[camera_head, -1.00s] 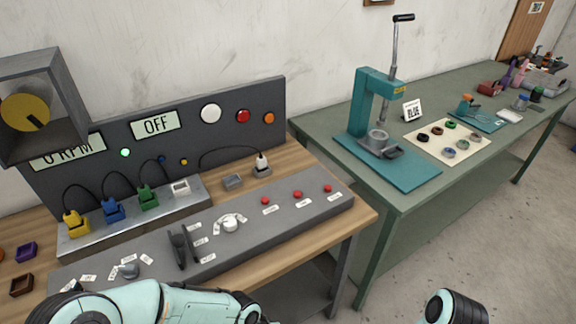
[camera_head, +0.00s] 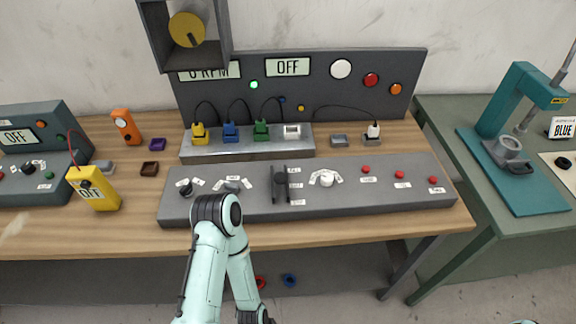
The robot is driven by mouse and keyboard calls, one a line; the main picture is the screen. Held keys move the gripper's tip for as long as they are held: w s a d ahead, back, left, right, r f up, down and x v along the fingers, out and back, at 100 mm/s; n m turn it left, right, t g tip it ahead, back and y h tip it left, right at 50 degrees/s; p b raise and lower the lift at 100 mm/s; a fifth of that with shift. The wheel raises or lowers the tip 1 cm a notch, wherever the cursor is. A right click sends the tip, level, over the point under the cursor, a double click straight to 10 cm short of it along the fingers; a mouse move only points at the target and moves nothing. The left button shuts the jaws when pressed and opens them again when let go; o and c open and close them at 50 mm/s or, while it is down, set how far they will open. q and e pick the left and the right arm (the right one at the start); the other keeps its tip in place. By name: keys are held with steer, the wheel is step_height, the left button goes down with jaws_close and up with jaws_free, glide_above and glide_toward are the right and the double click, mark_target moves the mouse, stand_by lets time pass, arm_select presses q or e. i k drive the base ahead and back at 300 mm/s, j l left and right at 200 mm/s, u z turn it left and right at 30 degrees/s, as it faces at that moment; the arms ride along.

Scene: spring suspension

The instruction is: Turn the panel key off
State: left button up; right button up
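The grey control panel (camera_head: 345,200) lies on the wooden bench. Its sloped top carries a small dark rotary control (camera_head: 185,188) at the left, a second grey control (camera_head: 232,186) partly behind my arm, a black lever (camera_head: 280,185) and a white knob (camera_head: 326,179). The labels are too small to read, so I cannot tell which control is the key. The display (camera_head: 289,67) on the upright board reads OFF, and a green lamp (camera_head: 254,85) is lit. My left arm's bent joint is in front of the panel; its gripper is out of view. My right gripper is out of view.
A yellow handheld device (camera_head: 97,190) and a smaller grey console (camera_head: 30,145) stand at the left. Plugs with cables sit in a metal block (camera_head: 245,146). A dark box with a yellow disc (camera_head: 185,35) overhangs the panel. A teal press (camera_head: 510,120) is at the right.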

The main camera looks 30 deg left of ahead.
mark_target(186, 192)
steer(key=u, duration=1.95)
